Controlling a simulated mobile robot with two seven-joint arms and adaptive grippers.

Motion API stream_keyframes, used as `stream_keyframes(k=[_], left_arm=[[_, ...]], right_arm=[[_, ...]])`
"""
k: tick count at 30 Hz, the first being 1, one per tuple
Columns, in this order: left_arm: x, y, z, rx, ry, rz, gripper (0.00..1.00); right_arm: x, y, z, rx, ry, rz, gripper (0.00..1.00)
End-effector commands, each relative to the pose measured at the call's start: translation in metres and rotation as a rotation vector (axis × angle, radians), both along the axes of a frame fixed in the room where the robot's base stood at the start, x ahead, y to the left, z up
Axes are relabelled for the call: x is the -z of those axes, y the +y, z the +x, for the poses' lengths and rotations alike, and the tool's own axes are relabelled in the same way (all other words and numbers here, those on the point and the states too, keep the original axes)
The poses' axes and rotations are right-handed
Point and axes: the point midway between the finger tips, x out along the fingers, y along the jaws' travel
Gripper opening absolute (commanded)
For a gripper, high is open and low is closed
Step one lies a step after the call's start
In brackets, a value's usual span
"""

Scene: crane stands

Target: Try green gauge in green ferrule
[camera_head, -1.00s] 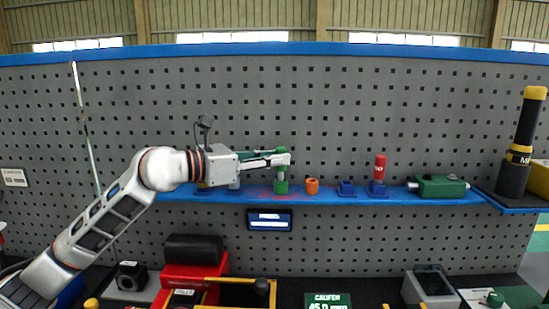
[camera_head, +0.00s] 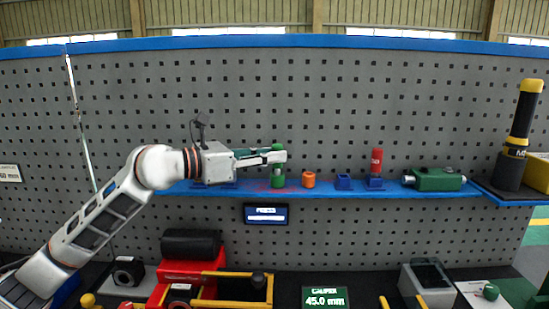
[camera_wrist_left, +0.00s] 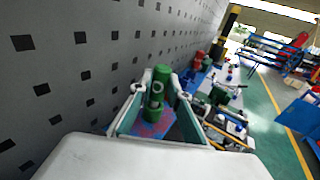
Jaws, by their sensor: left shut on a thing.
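My left gripper (camera_head: 274,157) is shut on the green gauge (camera_head: 277,147), whose green top shows above the fingers. The gauge is upright, directly over the green ferrule (camera_head: 278,181) on the blue shelf. A short grey part shows between fingers and ferrule; I cannot tell how far the gauge sits inside it. In the left wrist view the gauge (camera_wrist_left: 162,73) stands between the two fingers, with green below it. My right gripper is not in view.
On the blue shelf (camera_head: 410,191), an orange ferrule (camera_head: 308,180) stands close to the right of the green one. Farther right are a blue block (camera_head: 343,182), a red gauge (camera_head: 377,160) in a blue holder and a green device (camera_head: 438,180). A perforated grey panel stands behind.

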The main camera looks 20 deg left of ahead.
Motion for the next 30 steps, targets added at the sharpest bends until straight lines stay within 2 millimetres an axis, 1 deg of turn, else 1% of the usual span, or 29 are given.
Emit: stream_keyframes(k=[5, 30], left_arm=[[-0.005, 0.000, 0.000, 0.000, -0.002, -0.001, 0.00], [-0.042, 0.000, 0.000, 0.000, -0.001, -0.001, 0.00]], right_arm=[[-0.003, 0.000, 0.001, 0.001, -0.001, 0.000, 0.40], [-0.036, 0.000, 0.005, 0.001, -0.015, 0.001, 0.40]])
